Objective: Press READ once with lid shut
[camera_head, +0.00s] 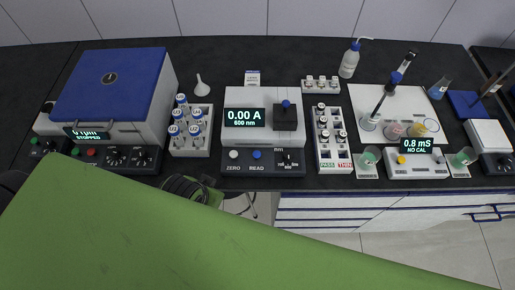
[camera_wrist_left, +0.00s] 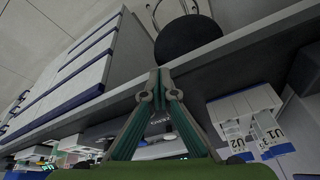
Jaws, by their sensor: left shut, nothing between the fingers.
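The photometer (camera_head: 240,97) is a white box on the black bench in the head view. Its display (camera_head: 244,117) reads 0.00 A, 600 nm. The dark sample lid (camera_head: 286,122) with a blue knob sits at its right and looks shut. On the front panel, the blue READ button (camera_head: 256,155) is right of the white ZERO button (camera_head: 233,155). In the left wrist view my left gripper (camera_wrist_left: 161,76) is shut and empty, its fingertips together beside the bench edge. Its fingertips cannot be made out in the head view. My right gripper is not in view.
A blue-lidded centrifuge (camera_head: 112,82) stands left. A rack of capped vials (camera_head: 190,146) stands between it and the photometer. A PASS/THIN vial rack (camera_head: 335,163) and a meter reading 0.8 mS (camera_head: 418,158) are right. My green body part covers the lower head view.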

